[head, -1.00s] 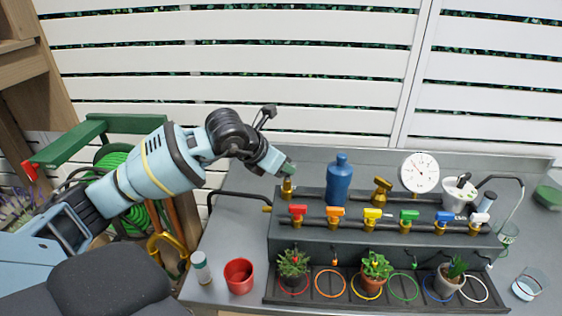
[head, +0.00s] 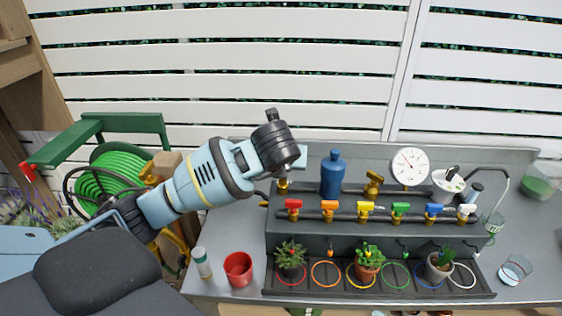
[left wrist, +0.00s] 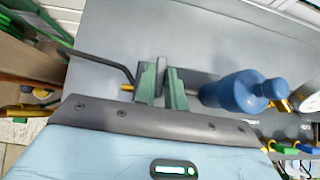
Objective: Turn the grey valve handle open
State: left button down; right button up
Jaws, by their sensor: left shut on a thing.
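A brass valve body (head: 282,187) stands at the left end of the upper dark pipe on the black rack. My left gripper is right over it, mostly hidden in the head view behind my own wrist. In the left wrist view its two green fingers (left wrist: 162,84) are close together, with a narrow grey thing between them, which I take to be the grey valve handle. The handle's angle is hidden. A black bent pipe with a brass end shows just left of the fingers in that view. My right gripper is not in view.
A blue bottle (head: 332,174) stands close to the right of the valve, also in the left wrist view (left wrist: 235,92). A white gauge (head: 409,166) is farther right. A row of coloured-handled taps (head: 365,209) runs in front. A red cup (head: 238,269) stands front left.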

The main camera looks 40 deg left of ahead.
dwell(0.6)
pick_arm(q)
jog(key=c, duration=1.5)
grip_release()
jog(key=shift+o, duration=0.2)
jog(key=v, duration=0.7)
jog(key=shift+s+d+r, duration=0.2)
jog(key=shift+d+r, duration=0.05)
jog(key=shift+d, duration=0.05)
